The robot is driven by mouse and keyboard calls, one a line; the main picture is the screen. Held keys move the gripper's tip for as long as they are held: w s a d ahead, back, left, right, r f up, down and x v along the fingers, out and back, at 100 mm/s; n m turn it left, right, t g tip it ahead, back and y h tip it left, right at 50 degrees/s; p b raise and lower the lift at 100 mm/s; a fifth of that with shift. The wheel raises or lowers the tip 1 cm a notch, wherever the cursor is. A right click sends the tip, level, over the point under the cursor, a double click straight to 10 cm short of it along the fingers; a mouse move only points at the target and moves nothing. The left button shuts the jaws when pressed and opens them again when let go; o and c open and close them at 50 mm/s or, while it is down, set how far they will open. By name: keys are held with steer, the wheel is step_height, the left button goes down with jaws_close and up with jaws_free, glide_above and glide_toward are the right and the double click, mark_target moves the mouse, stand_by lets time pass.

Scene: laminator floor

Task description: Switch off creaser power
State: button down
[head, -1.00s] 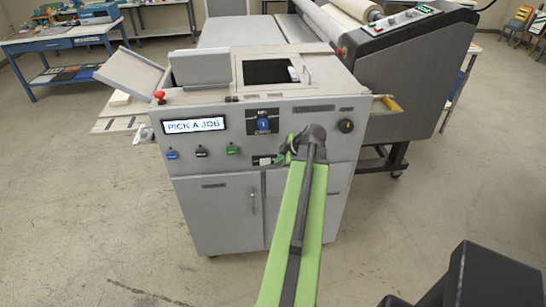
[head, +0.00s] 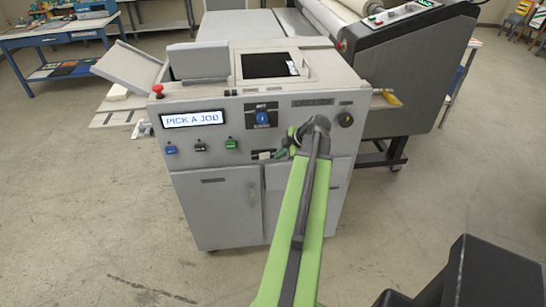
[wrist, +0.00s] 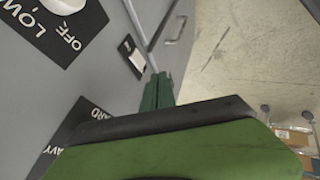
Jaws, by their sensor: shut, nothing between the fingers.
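The creaser (head: 215,185) is a grey cabinet with a sloped front panel, and its screen (head: 193,119) reads "PICK A JOB". A small white switch on a dark plate (head: 264,155) sits low on the panel; a similar plate with a white piece shows in the wrist view (wrist: 133,57). My gripper (head: 281,154) is just right of this switch in the head view. Its dark green fingers (wrist: 156,88) are shut and empty, pointing towards the plate in the wrist view. I cannot tell whether they touch it, or the switch's position.
The panel also has a red button (head: 158,90), blue, black and green buttons (head: 231,144), a blue dial (head: 262,117) and a black knob (head: 346,119). A label reading "OFF, LOW" (wrist: 62,30) shows in the wrist view. A dark roller machine (head: 420,80) stands behind right. Floor is clear left.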

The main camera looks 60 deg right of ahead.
mark_target(266, 156)
steer(key=w+f+b, duration=0.2)
steer(key=w+d+f+b, duration=0.1)
steer(key=w+f+b, duration=0.1)
steer(key=w, duration=0.1)
steer(key=w+d+f+b, duration=0.1)
steer(key=w+f+b, duration=0.1)
steer(key=f, duration=0.1)
steer(key=shift+w+d, duration=0.15)
steer(key=shift+w, duration=0.15)
steer(key=shift+w+d, duration=0.25)
steer(key=shift+w, duration=0.15)
